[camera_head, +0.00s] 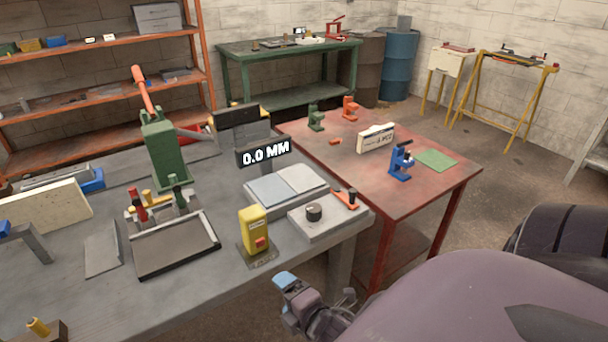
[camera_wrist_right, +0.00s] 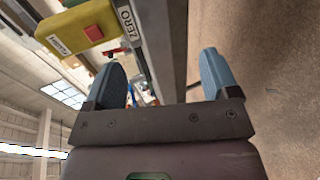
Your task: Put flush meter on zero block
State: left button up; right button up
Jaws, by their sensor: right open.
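A yellow boxy device with a red button (camera_head: 254,229), which looks like the flush meter, stands upright near the front edge of the grey bench. It sits at a small dark base (camera_head: 264,258). In the right wrist view, the yellow device (camera_wrist_right: 72,32) shows at top left, with a white label reading ZERO (camera_wrist_right: 128,19) beside it, probably marking the zero block. My right gripper (camera_head: 291,281) is open and empty, just off the bench edge, below and right of the device. In its wrist view, the blue fingertips (camera_wrist_right: 162,78) are spread apart. My left gripper is out of view.
A grey plate with a black knob (camera_head: 325,222) lies right of the device. Behind it are two pale panels (camera_head: 286,187) and a 0.0 MM display (camera_head: 264,151). A black-rimmed tray (camera_head: 177,246) lies left. A red table (camera_head: 420,196) stands right.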

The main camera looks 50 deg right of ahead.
jog(key=s+a+f+m+g+y, duration=0.1)
jog(key=s+f+m+g, duration=0.1)
jog(key=s+f+m, duration=0.3)
jog(key=shift+s+f+m+y, duration=0.4)
jog(key=shift+f+m, duration=1.55)
jog(key=shift+m, duration=3.25)
jog(key=shift+a, duration=0.1)
